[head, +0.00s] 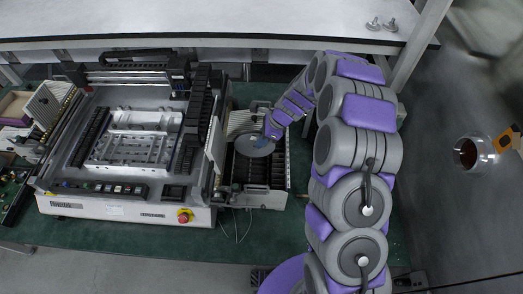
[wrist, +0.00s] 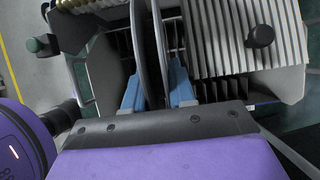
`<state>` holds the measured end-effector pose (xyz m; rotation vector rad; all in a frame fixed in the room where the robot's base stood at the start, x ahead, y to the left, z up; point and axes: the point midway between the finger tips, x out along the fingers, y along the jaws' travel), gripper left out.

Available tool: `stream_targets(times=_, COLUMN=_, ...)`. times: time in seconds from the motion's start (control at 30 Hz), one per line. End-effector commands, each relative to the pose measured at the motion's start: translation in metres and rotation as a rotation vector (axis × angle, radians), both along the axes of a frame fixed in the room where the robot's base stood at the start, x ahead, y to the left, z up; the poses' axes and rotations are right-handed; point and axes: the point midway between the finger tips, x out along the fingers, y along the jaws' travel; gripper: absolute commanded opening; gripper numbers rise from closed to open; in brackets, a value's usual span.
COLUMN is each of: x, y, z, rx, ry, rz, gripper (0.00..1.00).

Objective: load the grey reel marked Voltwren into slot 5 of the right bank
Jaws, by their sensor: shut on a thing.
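My gripper (wrist: 156,92) is shut on a grey reel (wrist: 151,45), which stands edge-on between its two blue fingers in the wrist view. In the head view the grey reel (head: 254,147) hangs at my gripper (head: 272,132), over the right bank (head: 283,178) of the machine. No Voltwren marking or slot number is readable. Dark slots and ribs of the bank show on both sides of the reel in the wrist view. The reel's lower edge is hidden behind the fingers and wrist, so I cannot tell whether it is inside a slot.
A row of pale plates (wrist: 225,35) with a black knob stands right beside the reel. The white machine (head: 130,208) with a red stop button fills the left of the green table (head: 320,235). A shelf (head: 200,22) runs along the back. Another bank (head: 45,105) stands at left.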

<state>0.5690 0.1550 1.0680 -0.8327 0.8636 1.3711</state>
Motion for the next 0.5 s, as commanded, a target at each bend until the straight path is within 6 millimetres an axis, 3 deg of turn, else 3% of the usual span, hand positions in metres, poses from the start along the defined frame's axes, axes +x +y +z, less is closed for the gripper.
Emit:
stream_targets(times=0.03, x=0.000, y=-0.002, z=-0.012, rx=0.002, ry=-0.001, rz=-0.003, gripper=0.00)
stream_targets(times=0.23, x=0.000, y=-0.010, z=-0.040, rx=0.009, ry=-0.001, rz=-0.003, gripper=0.00)
stream_targets(times=0.5, x=0.000, y=-0.002, z=-0.056, rx=0.001, ry=-0.001, rz=-0.003, gripper=0.00)
